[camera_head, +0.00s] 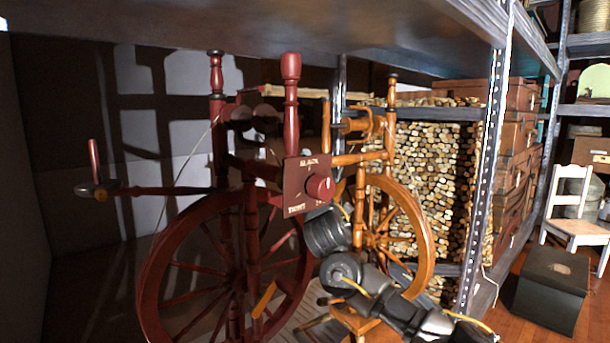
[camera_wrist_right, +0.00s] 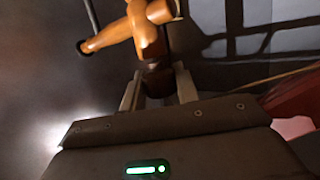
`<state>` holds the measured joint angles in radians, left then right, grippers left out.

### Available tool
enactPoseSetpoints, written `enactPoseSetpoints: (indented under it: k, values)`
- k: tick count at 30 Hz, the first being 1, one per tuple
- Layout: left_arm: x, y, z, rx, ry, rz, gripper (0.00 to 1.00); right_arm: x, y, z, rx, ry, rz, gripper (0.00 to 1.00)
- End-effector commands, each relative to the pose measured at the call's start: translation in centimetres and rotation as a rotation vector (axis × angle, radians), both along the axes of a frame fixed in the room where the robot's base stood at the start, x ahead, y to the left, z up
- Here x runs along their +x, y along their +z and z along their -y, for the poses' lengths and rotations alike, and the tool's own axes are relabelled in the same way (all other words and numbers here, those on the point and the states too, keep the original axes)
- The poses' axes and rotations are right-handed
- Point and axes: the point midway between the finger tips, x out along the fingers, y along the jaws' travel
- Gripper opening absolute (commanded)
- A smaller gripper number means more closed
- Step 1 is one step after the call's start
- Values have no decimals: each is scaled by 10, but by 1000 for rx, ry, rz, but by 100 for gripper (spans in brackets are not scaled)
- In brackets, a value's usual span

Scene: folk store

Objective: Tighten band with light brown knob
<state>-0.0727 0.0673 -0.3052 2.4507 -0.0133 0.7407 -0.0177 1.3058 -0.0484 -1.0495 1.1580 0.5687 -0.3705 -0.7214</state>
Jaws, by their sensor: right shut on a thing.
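The light brown spinning wheel (camera_head: 425,235) stands behind a dark red one. Its upper posts and fittings (camera_head: 362,124) show beside the red plate. In the right wrist view my right gripper (camera_wrist_right: 158,88) is shut around the dark lower end of a light brown turned wooden piece (camera_wrist_right: 145,35), which appears to be the light brown knob. The wood branches to the left and right just beyond the fingertips. My left gripper is not in view.
A shelf of stacked logs (camera_head: 440,160) is behind. A black box (camera_head: 553,288) and white chair (camera_head: 572,205) stand at right.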

Motion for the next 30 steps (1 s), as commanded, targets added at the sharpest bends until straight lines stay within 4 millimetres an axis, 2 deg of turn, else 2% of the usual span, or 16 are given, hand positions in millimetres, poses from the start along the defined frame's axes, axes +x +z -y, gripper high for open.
enactPoseSetpoints:
  k: [17, 18, 22, 30]
  values:
    - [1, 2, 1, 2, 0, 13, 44, 1, -1, 1, 20, -2, 22, 8]
    - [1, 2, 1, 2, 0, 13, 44, 1, -1, 1, 19, -1, 22, 35]
    - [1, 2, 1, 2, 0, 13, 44, 0, -1, 0, 20, -1, 23, 52]
    - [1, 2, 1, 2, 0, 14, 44, 0, 0, 0, 20, 0, 23, 53]
